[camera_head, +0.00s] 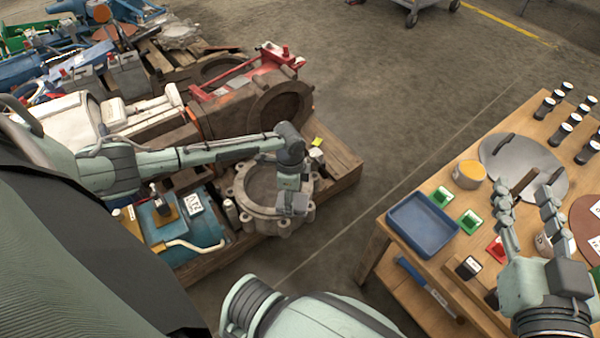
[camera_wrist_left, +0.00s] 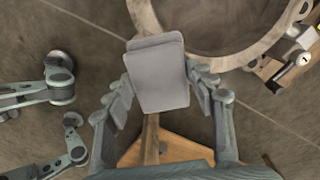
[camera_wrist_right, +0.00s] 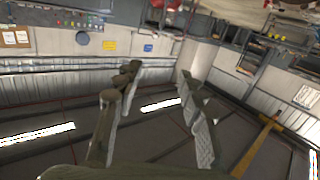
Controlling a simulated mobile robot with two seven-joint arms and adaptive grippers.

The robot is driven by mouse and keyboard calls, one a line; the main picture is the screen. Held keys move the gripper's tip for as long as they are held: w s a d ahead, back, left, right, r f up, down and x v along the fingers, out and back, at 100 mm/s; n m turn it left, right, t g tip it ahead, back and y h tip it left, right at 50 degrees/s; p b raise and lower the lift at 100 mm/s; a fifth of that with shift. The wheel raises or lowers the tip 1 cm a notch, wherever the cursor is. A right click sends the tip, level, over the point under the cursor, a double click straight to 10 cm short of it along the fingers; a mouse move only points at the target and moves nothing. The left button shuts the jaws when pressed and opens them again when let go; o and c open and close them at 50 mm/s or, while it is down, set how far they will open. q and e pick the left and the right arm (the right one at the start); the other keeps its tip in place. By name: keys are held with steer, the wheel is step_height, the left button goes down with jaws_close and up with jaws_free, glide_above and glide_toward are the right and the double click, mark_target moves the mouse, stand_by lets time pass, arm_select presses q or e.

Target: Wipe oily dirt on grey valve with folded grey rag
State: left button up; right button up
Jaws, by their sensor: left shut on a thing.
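The grey valve (camera_head: 245,208), a round flanged casting with a wide opening, lies on the pallet left of centre in the head view. Its pale rim (camera_wrist_left: 228,62) also shows at the top of the left wrist view. My left gripper (camera_wrist_left: 158,88) is shut on the folded grey rag (camera_wrist_left: 160,80), which hangs flat between its fingers. In the head view, my left gripper (camera_head: 291,203) is over the valve's right side. I cannot tell whether the rag touches the rim. I cannot make out the oily dirt. My right gripper (camera_head: 530,205) is open and empty above the wooden table.
The wooden table (camera_head: 378,240) at right holds a blue tray (camera_head: 422,224), small coloured boxes, a round grey plate (camera_head: 545,160) and several dark jars. The pallet (camera_head: 342,178) also carries a rusty casting (camera_head: 225,112) and blue equipment (camera_head: 190,232). Floor between pallet and table is clear.

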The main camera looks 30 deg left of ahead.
arm_select(q)
steer(key=shift+r+p, duration=0.6)
steer(key=shift+p, duration=0.05)
steer(key=shift+r+p, duration=0.3)
steer(key=shift+p, duration=0.05)
steer(key=shift+r+p, duration=0.3)
steer(key=shift+p, duration=0.05)
arm_select(e)
steer(key=shift+s+d+f+g+h, duration=2.1)
steer(key=shift+d+f+g, duration=1.5)
steer(key=shift+f, duration=2.05)
arm_select(q)
steer(key=shift+r+p, duration=0.25)
steer(key=shift+p, duration=0.05)
steer(key=shift+r+p, duration=0.3)
steer(key=shift+p, duration=0.05)
steer(key=shift+r+p, duration=0.3)
steer(key=shift+p, duration=0.05)
steer(key=shift+r+p, duration=0.25)
steer(key=shift+p, duration=0.05)
arm_select(e)
steer(key=s+d+f+m+g+h, duration=0.2)
steer(key=s+d+f+g, duration=0.3)
steer(key=s+d, duration=0.4)
steer(key=shift+s+d+f+g+h, duration=0.2)
steer(key=shift+s+g+h, duration=0.15)
steer(key=shift+s, duration=0.3)
steer(key=shift+a, duration=0.1)
